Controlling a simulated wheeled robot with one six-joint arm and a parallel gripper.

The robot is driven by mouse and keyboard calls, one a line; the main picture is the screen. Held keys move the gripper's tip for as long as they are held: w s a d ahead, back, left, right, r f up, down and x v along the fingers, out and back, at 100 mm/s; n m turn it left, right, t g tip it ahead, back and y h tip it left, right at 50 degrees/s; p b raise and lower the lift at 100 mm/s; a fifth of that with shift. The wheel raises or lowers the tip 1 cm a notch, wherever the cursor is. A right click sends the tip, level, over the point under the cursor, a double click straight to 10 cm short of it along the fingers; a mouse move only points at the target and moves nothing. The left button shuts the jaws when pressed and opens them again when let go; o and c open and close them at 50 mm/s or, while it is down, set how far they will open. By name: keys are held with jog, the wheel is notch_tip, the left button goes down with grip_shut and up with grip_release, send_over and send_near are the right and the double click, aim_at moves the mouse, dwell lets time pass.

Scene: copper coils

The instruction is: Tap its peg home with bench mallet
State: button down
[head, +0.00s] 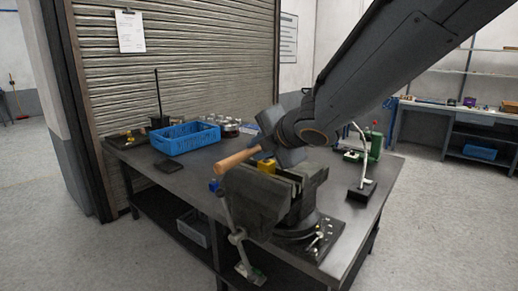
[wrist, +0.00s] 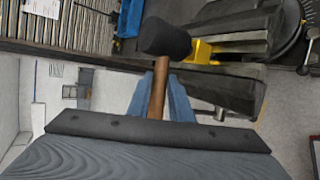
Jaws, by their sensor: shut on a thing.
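My gripper (wrist: 160,88) is shut on the wooden handle of the bench mallet (wrist: 165,38). The mallet's black head shows beyond the fingers in the wrist view. In the head view the mallet's handle (head: 236,161) sticks out to the left of my gripper (head: 266,147), and its black head cannot be made out. A yellow block (head: 267,166) sits at the jaws of the dark bench vise (head: 250,199), just below my gripper. In the wrist view the yellow block (wrist: 204,51) appears right beside the mallet head; I cannot tell whether they touch. I cannot make out a peg.
The vise stands on the dark workbench (head: 180,187). A blue crate (head: 186,138) is at the back left, with a flat black item (head: 169,166) in front. A small lamp-like stand (head: 362,188) and a green device (head: 373,146) are at the right.

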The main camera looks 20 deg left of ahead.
notch_tip(320, 180, down, 2)
jog(key=shift+b, duration=0.75)
notch_tip(320, 180, up, 8)
jog(key=p, duration=0.9)
jog(key=shift+r, duration=0.2)
